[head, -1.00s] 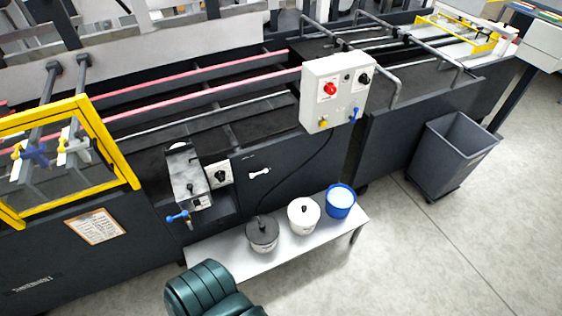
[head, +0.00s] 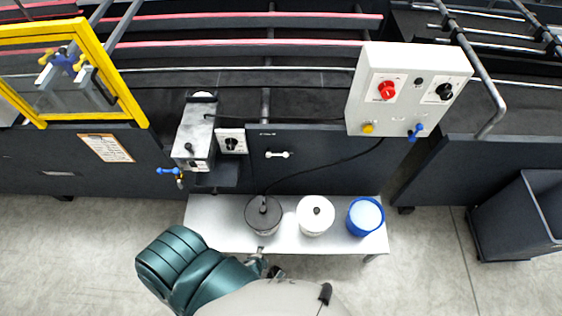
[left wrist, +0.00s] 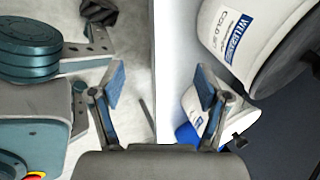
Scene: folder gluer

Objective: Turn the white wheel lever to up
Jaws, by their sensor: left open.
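A small white lever (head: 278,155) is on the machine's dark front panel in the head view, and it lies roughly horizontal. It is not recognisable in the left wrist view. My left gripper (head: 264,268) is low at the front edge of the shelf, below and in front of the lever and well apart from it. In the left wrist view the left gripper (left wrist: 160,78) has its two fingers spread with nothing held between them. My right gripper is not in view.
A metal shelf (head: 217,236) carries a dark-lidded pot (head: 262,225), a white pot (head: 316,227) and a blue bucket (head: 354,228). A control box (head: 395,105) with knobs overhangs at right. A blue-handled valve (head: 168,170) sticks out at left. Floor in front is open.

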